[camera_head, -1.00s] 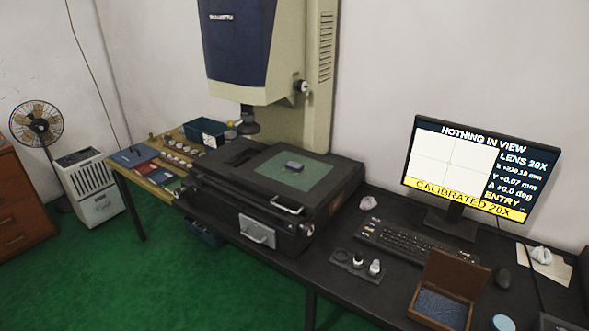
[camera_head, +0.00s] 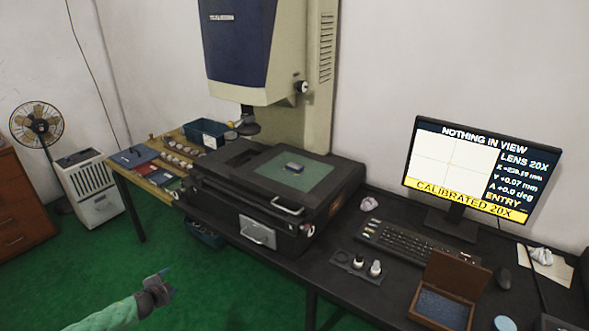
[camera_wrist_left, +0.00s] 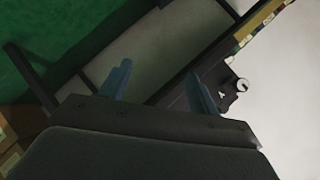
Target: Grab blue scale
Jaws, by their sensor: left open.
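A small blue and grey block (camera_head: 294,167), perhaps the blue scale, lies on the green stage plate (camera_head: 312,178) of the measuring machine. It is too small to make out markings. My left gripper (camera_head: 166,273) is at the lower left, over the green floor, well in front of and to the left of the machine. In the left wrist view its two blue fingers (camera_wrist_left: 160,84) stand apart with nothing between them. The block cannot be made out in that view. My right gripper is not in view.
The machine's lens head (camera_head: 248,122) hangs behind the stage. A blue bin (camera_head: 206,131) and small parts stand on the bench at left. A monitor (camera_head: 480,170), keyboard (camera_head: 402,244) and open wooden box (camera_head: 447,292) are at right. The floor in front is clear.

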